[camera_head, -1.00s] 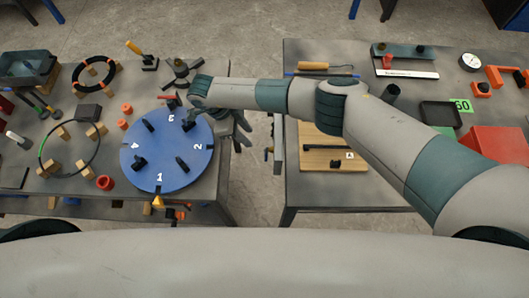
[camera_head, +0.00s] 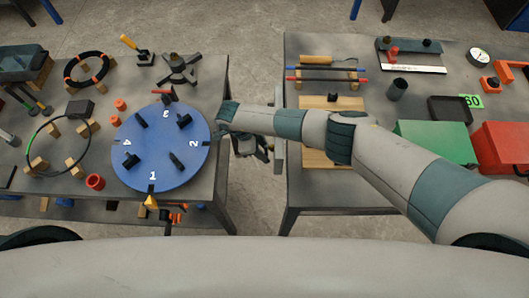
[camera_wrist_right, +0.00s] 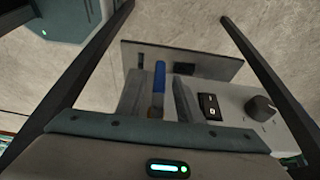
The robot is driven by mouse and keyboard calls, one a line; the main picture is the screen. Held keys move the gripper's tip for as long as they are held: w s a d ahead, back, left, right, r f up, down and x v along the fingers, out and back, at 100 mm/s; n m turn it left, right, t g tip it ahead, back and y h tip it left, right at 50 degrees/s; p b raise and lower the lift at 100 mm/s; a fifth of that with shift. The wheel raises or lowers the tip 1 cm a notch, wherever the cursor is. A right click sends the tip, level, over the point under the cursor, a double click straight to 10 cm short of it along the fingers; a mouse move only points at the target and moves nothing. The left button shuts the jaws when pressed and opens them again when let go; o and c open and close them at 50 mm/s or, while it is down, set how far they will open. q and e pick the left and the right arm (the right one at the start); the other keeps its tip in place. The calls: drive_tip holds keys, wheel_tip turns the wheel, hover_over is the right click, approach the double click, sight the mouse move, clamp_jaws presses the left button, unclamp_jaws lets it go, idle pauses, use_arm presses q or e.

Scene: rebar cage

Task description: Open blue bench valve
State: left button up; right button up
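The blue valve handle (camera_wrist_right: 159,78) shows in the right wrist view as a narrow upright blue bar, with a brass-coloured part below it, in front of a grey panel (camera_wrist_right: 205,65). My right gripper (camera_wrist_right: 155,95) has its two grey fingers apart, one on each side of the handle in this view. Gaps show beside the handle, and I see no clear contact. In the head view my right gripper (camera_head: 253,147) is in the gap between the two tables, beside the right edge of the left table. I cannot make out the valve there. My left gripper is not in view.
A plate with a black switch (camera_wrist_right: 209,106) and a round knob (camera_wrist_right: 262,107) lies right of the fingers. A blue numbered disc (camera_head: 160,150) is on the left table, left of my right gripper. The right table holds a green box (camera_head: 432,145) and a red box (camera_head: 503,147).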

drive_tip(key=shift+f, duration=0.2)
drive_tip(key=shift+d, duration=0.1)
drive_tip(key=shift+c, duration=0.6)
clamp_jaws()
